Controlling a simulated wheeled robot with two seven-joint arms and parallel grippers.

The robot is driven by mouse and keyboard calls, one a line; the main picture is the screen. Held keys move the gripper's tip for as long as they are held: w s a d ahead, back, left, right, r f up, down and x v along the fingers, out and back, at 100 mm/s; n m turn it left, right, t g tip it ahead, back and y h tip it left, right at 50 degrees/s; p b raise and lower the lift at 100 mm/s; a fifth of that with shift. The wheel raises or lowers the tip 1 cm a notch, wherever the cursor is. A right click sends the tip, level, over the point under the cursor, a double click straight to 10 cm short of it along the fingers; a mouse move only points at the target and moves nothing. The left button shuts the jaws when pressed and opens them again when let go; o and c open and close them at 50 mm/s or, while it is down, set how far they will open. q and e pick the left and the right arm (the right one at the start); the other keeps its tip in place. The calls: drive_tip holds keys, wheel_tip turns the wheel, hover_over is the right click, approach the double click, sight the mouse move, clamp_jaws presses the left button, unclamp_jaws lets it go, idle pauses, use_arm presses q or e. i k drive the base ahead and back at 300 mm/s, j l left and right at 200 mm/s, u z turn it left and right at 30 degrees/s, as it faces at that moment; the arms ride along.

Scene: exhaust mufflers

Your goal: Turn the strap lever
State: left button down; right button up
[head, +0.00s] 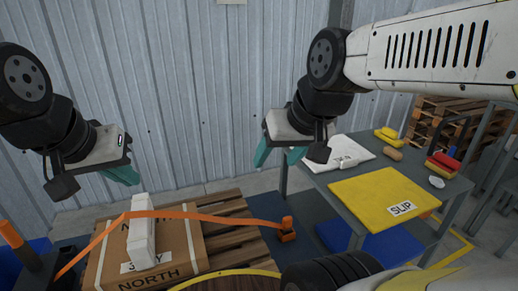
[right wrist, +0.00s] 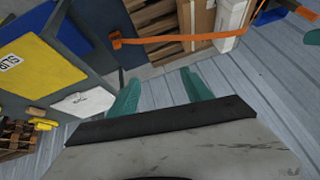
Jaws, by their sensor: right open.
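At the far left, an orange lever-like piece (head: 11,234) stands near the strap's other end; I cannot tell which piece is the strap lever. My right gripper (head: 280,153) is open and empty, above and behind the fitting; its teal fingers show apart in the right wrist view (right wrist: 160,88). My left gripper (head: 122,174) hangs above the carton's left side, its finger gap unclear.
The carton sits on a wooden pallet (head: 228,208). A grey table (head: 445,213) at the right bears a yellow sheet (head: 375,190) labelled SLIP, a white sheet (head: 335,160) and small coloured items. A corrugated wall (head: 210,90) stands behind. A round yellow-rimmed top (head: 225,283) is in front.

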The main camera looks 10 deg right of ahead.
sight(23, 251)
drive_tip(key=u, duration=1.7)
drive_tip(key=i+j+z, duration=0.1)
drive_tip(key=z, duration=0.3)
drive_tip(key=j+z, duration=0.4)
drive_tip(key=i+j+z, duration=0.1)
drive_tip(key=z, duration=0.25)
